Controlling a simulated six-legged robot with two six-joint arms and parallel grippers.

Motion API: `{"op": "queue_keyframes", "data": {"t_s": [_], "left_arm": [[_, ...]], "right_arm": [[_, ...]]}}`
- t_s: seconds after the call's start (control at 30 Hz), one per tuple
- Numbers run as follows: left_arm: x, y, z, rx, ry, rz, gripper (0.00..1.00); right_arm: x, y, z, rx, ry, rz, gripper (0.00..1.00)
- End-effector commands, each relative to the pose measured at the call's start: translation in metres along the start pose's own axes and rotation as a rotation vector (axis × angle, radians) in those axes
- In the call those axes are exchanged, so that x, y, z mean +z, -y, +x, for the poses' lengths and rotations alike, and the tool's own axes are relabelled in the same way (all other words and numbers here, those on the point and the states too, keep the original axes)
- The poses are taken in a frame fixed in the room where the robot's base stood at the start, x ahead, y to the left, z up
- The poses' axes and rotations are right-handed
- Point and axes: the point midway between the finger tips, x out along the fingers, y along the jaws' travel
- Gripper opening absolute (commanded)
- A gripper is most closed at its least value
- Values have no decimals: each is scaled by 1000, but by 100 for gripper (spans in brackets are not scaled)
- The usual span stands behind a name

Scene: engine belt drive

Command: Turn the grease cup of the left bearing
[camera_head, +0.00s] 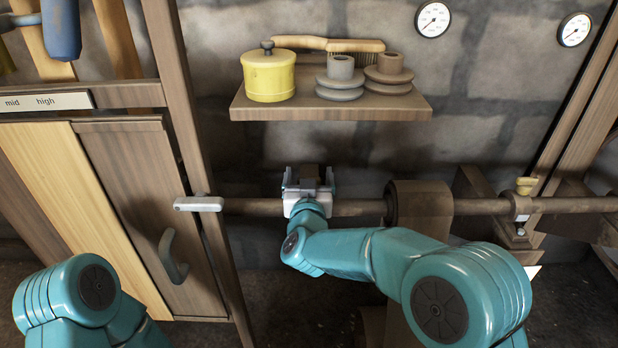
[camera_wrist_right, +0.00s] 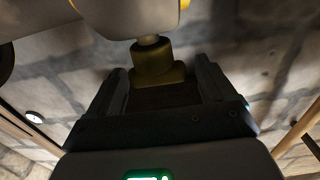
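The left bearing's grease cup (camera_wrist_right: 156,66) is a dull yellow cap on a short stem. In the right wrist view it stands between the two fingers of my right gripper (camera_wrist_right: 165,85), with a narrow gap on at least one side. The pale bearing body (camera_wrist_right: 135,15) shows at the top edge of that view. In the head view my right gripper (camera_head: 308,180) is at the shaft (camera_head: 360,207), fingers apart, and largely hides the left bearing. I cannot tell whether a finger touches the cup. My left gripper is out of view.
The right bearing (camera_head: 520,212) carries a yellow grease cup (camera_head: 525,185). A drum (camera_head: 422,210) sits on the shaft between. Above, a shelf (camera_head: 330,114) holds a yellow pot (camera_head: 268,77), a brush (camera_head: 328,44) and stepped pulleys (camera_head: 340,80). A wooden post (camera_head: 180,110) stands left.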

Motion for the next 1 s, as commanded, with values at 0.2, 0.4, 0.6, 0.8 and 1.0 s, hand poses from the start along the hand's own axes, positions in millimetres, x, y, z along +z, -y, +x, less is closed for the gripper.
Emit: {"op": "queue_keyframes", "data": {"t_s": [0.2,0.4,0.6,0.8,1.0], "left_arm": [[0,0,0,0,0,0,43],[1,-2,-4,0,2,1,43],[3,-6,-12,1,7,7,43],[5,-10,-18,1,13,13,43],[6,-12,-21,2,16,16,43]], "right_arm": [[1,0,0,0,2,0,83],[-1,0,-17,-1,4,-2,83],[-2,1,-66,-4,5,-2,83],[-2,1,-118,-4,2,-3,83],[-1,1,-152,-3,2,0,83]]}}
